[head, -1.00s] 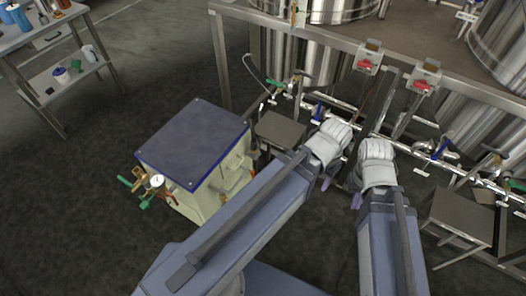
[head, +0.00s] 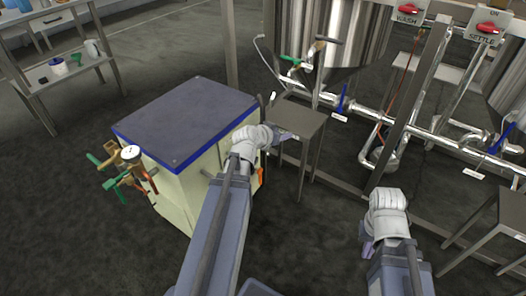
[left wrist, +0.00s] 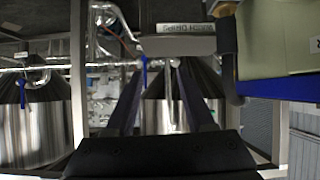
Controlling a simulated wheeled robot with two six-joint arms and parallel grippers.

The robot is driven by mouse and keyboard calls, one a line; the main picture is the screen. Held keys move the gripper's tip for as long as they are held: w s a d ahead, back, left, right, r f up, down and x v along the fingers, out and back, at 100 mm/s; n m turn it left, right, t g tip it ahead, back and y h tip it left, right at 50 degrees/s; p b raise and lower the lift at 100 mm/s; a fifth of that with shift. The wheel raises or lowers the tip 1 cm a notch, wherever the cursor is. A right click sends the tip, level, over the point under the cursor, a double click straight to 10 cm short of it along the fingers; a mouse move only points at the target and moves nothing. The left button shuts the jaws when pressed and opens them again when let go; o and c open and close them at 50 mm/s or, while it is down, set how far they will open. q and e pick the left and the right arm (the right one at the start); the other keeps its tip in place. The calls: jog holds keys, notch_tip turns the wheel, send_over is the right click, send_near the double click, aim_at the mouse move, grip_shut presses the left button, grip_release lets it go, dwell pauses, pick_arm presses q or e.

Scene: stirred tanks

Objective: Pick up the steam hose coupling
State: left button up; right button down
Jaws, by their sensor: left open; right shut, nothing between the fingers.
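I cannot clearly pick out the steam hose coupling. In the head view, a thin dark upright piece with a pale tip (head: 272,98) stands between the blue-topped cabinet (head: 185,110) and the small steel table (head: 298,116); I cannot tell if it belongs to the hose. My left gripper (head: 287,138) is open at the cabinet's right side, by the small table. The left wrist view shows its two dark fingers apart (left wrist: 160,85), with a labelled grey part (left wrist: 178,46) and a dark curved tube (left wrist: 227,48) beyond. My right gripper (head: 367,246) is shut and empty over the floor.
Valves and pipes (head: 340,103) run along the tank frame behind. Red switches (head: 411,9) sit on the frame. Green-handled fittings with a gauge (head: 130,153) stick out from the cabinet's left. A workbench (head: 65,70) stands far left. The front floor is clear.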

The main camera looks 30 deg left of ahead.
pick_arm(q)
jog(key=a+f+n+t+y+b, duration=0.2)
jog(key=a+f+b, duration=0.25)
jog(key=a, duration=0.45)
jog(key=shift+a+r+b+x, duration=0.15)
jog(key=shift+b+x, duration=0.3)
jog(key=shift+x, duration=0.75)
jog(key=shift+a+r+b+x, duration=0.15)
jog(key=shift+b+x, duration=0.3)
jog(key=shift+x, duration=0.75)
jog(key=shift+a+r+b+x, duration=0.15)
jog(key=shift+b+x, duration=0.3)
jog(key=shift+x, duration=0.75)
pick_arm(e)
notch_tip(320, 180, down, 9)
jog(key=shift+f, duration=0.2)
pick_arm(q)
jog(key=shift+r, duration=0.1)
grip_shut()
